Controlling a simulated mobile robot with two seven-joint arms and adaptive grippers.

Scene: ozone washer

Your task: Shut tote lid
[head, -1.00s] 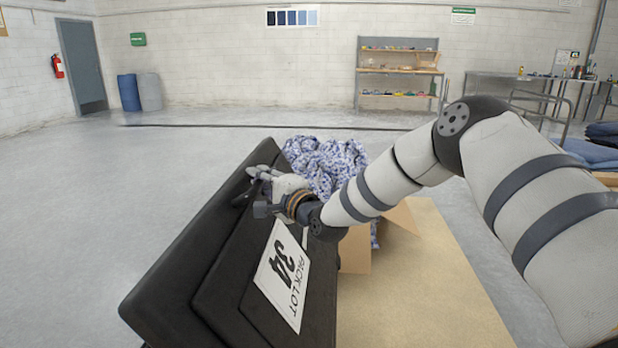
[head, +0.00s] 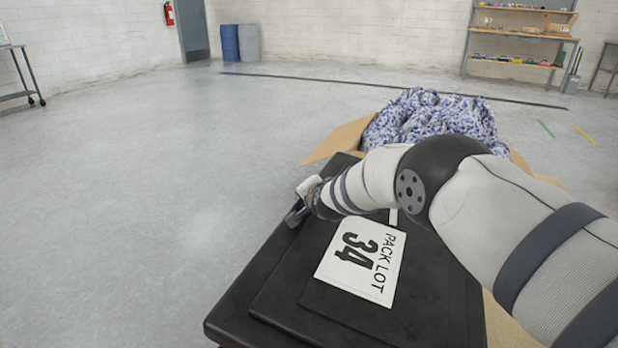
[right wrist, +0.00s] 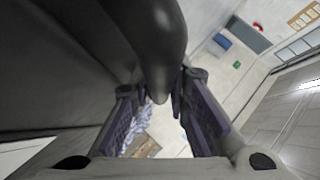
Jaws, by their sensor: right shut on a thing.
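The black tote lid (head: 275,285), with stepped panels and a white "PACK LOT 34" label (head: 362,262), fills the lower middle of the head view. Its labelled face points up towards me; whether it sits fully down on the tote is not clear, as the tote body is hidden. My right gripper (head: 300,207) is at the lid's far left edge, its fingers partly hidden by my arm. In the right wrist view the gripper (right wrist: 163,105) has a dark rounded lid edge (right wrist: 150,50) between its fingers. My left gripper is in neither view.
An open cardboard box (head: 336,140) holding blue-and-white patterned cloth (head: 430,118) stands just beyond the lid. Open grey floor (head: 130,200) lies to the left. Shelves (head: 520,45) and blue and grey barrels (head: 240,42) are far back.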

